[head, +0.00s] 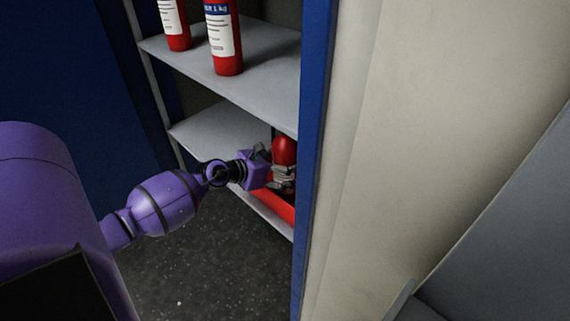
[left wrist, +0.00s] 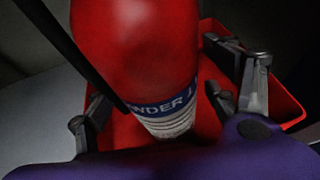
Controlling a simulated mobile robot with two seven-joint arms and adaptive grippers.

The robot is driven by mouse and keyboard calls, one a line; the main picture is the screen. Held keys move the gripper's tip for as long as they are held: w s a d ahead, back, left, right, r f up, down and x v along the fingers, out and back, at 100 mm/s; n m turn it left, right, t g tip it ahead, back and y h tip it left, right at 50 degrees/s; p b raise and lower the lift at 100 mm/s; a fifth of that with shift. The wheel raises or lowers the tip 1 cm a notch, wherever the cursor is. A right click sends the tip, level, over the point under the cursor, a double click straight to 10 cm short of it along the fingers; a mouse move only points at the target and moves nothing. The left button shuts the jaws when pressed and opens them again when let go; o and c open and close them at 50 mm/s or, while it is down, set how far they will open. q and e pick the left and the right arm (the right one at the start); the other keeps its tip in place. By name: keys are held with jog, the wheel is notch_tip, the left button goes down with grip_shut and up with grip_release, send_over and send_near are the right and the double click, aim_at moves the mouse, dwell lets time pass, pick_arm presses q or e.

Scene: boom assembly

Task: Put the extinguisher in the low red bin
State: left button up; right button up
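The extinguisher's bottom is hidden. My left gripper's fingers (left wrist: 160,105) stand apart on either side of the extinguisher, with gaps visible. My right gripper is not in view.
Two more extinguishers stand on the upper shelf (head: 205,72), one of them near the front (head: 223,40). The lower shelf (head: 205,128) is bare at left. A blue cabinet edge (head: 312,150) stands close to the right of my left gripper.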

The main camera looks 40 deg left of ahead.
pick_arm(q)
jog(key=p+v, duration=0.1)
jog(key=v, duration=1.1)
jog(key=shift+p, duration=0.3)
